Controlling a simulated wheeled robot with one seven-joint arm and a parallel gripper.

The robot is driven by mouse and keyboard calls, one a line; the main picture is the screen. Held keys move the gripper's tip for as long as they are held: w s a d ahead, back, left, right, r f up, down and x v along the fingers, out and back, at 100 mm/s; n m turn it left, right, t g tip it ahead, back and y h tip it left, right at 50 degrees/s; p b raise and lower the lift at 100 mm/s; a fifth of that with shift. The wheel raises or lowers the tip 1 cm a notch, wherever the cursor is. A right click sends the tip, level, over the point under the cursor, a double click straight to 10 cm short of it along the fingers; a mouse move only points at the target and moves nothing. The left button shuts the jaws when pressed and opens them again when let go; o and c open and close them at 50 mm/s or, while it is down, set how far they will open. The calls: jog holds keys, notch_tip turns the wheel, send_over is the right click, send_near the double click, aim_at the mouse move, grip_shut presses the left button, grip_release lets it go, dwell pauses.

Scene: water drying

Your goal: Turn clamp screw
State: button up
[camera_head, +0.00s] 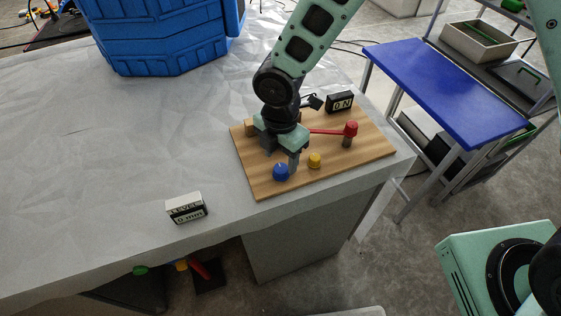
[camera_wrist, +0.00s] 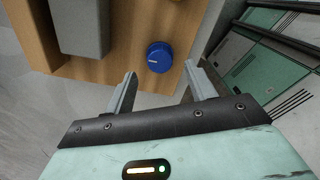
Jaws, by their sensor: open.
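A round blue knob (camera_head: 281,172) with a white line on its top stands near the front edge of a wooden board (camera_head: 345,160). In the wrist view the blue knob (camera_wrist: 159,57) is just beyond my fingertips, roughly centred between them. A smaller yellow knob (camera_head: 314,160) and a red-topped post (camera_head: 350,130) with a red arm stand to its right. No label shows which part is the clamp screw. My gripper (camera_head: 294,163) is over the board, behind and beside the blue knob. It is open and empty; its two fingers (camera_wrist: 160,72) are apart and hold nothing.
A grey block (camera_wrist: 80,25) stands on the board left of the knob. A display reading "0 N" (camera_head: 340,102) is at the board's back, and a "LEVEL 0 mm" display (camera_head: 186,208) is front left. A blue crate (camera_head: 160,40) stands behind. The grey tabletop (camera_head: 110,130) is mostly clear.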

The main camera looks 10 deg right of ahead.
aim_at(280, 168)
jog(key=shift+f, duration=1.9)
jog(key=c, duration=1)
jog(key=shift+o, duration=0.2)
